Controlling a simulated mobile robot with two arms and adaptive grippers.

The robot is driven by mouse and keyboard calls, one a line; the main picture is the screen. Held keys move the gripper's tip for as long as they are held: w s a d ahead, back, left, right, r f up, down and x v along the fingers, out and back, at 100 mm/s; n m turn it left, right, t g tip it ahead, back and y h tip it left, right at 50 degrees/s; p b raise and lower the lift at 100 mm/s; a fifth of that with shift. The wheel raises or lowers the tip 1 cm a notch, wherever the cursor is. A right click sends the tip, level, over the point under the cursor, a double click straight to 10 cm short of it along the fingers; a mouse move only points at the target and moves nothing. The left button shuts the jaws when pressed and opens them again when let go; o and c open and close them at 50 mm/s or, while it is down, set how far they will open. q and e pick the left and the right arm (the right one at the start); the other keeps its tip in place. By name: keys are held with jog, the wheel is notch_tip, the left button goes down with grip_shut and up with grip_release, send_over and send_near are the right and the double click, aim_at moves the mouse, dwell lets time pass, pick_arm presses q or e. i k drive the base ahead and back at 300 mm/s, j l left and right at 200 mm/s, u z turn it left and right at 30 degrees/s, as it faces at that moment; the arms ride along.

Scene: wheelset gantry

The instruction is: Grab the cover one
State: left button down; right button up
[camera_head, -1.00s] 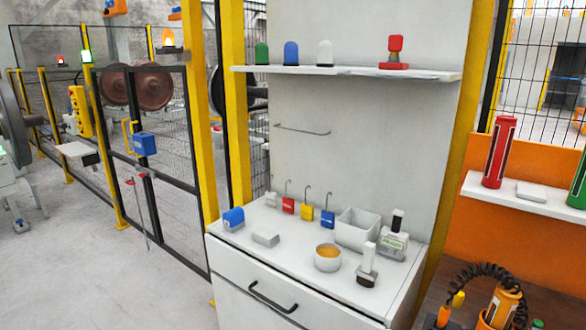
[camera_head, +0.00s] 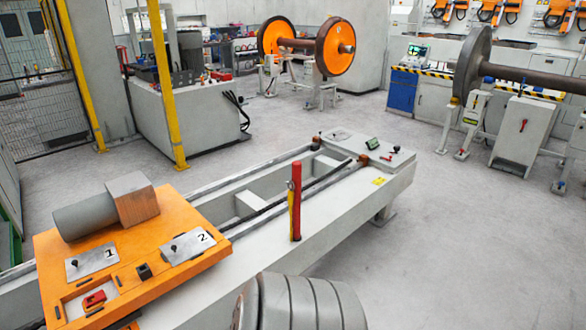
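A flat grey metal cover marked 1 (camera_head: 84,265) lies on an orange platform (camera_head: 135,246) at the lower left of the head view. It has a small black knob on top. A similar cover marked 2 (camera_head: 199,247) lies to its right on the same platform, also with a black knob. An open recess with a red part (camera_head: 94,299) is in the platform's front left corner. Neither of my grippers is in view.
The platform sits on a long grey rail bench (camera_head: 345,212). A grey cylinder with a brown block (camera_head: 136,207) lies behind the covers. A red and yellow post (camera_head: 296,202) stands on the bench. Wheelsets (camera_head: 306,46) stand at the back. Grey floor is clear at right.

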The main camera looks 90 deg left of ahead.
aim_at(85, 262)
jog(key=u, duration=4.15)
jog(key=i+u, duration=0.2)
jog(key=k, duration=0.1)
